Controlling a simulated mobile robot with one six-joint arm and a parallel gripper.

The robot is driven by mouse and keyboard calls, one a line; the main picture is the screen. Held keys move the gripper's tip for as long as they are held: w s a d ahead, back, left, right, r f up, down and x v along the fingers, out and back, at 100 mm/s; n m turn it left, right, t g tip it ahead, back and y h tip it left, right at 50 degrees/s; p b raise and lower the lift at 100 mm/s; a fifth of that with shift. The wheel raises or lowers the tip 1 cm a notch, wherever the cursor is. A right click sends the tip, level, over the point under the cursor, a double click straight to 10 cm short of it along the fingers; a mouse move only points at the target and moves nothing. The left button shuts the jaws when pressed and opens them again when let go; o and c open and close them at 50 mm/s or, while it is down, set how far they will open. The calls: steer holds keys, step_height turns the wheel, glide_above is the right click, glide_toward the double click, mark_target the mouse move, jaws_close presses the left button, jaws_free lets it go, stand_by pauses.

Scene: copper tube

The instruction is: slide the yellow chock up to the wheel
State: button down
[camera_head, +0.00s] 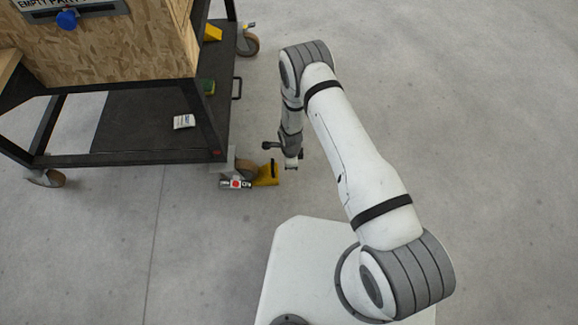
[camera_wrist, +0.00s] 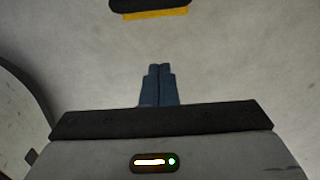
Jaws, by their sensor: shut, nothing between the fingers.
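The yellow chock (camera_head: 267,177) lies on the floor just right of the brown caster wheel (camera_head: 247,168) at the cart's near right corner. A dark upright part stands at its right end. I cannot tell whether chock and wheel touch. My gripper (camera_head: 292,165) is low, just right of the chock and apart from it in the picture. In the wrist view its blue fingers (camera_wrist: 159,85) are together with nothing between them. A yellow strip with a black part (camera_wrist: 157,14) shows ahead at the top edge, probably the chock. The wheel is not clearly seen there.
The black cart (camera_head: 150,158) carries a wooden box (camera_head: 110,50), a white packet (camera_head: 184,121) and a green-yellow item (camera_head: 209,87). A pedal with a red dot (camera_head: 236,184) is by the wheel. Another caster (camera_head: 248,43) stands at the back. Floor to the right is clear.

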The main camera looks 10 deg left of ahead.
steer(key=shift+r, duration=0.55)
